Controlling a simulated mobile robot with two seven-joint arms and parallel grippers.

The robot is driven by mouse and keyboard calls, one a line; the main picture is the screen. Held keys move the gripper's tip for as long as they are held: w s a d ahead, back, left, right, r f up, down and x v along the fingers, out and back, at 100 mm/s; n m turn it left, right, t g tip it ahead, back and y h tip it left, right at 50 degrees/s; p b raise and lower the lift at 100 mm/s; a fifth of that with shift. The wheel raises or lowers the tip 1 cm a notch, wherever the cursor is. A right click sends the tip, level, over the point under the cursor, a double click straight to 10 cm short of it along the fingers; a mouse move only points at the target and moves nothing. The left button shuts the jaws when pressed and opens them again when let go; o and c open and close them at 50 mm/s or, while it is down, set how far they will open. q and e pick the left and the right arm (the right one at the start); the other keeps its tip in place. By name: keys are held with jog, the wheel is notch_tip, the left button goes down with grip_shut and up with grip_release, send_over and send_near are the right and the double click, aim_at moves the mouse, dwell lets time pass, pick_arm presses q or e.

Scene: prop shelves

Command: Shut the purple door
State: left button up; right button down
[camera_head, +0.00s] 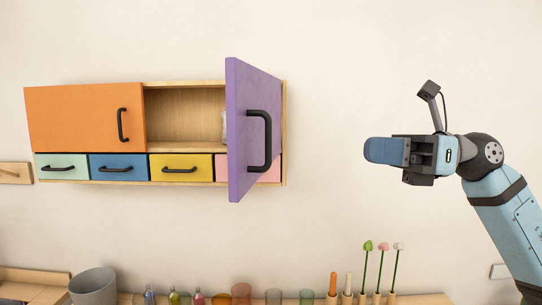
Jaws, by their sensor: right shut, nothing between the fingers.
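The purple door (244,137) of the wall cabinet stands swung open toward me, hinged at the cabinet's right side. It has a black bar handle (268,141) on its face. My right gripper (372,150) is shut and empty, in the air to the right of the door and clear of it. Its blue fingers point left, toward the door. My left gripper is not in view.
The cabinet's orange door (83,117) is shut. Green, blue (118,167), yellow (181,168) and pink drawers sit below. A shelf (410,299) underneath holds cups, bottles and flowers. A grey bucket (93,287) stands lower left. Wall between door and gripper is bare.

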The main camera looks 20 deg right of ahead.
jog(key=w+a+p, duration=0.1)
jog(key=a+p, duration=0.1)
jog(key=a, duration=0.4)
jog(key=w+a+r+n+h+p, duration=0.1)
jog(key=a+p, duration=0.1)
jog(key=a, duration=0.5)
jog(key=shift+w+r+p, duration=0.15)
jog(key=shift+w+p, duration=0.15)
jog(key=shift+w, duration=0.1)
jog(key=shift+w+a+t, duration=0.1)
jog(key=shift+a+t, duration=0.1)
jog(key=shift+t, duration=0.2)
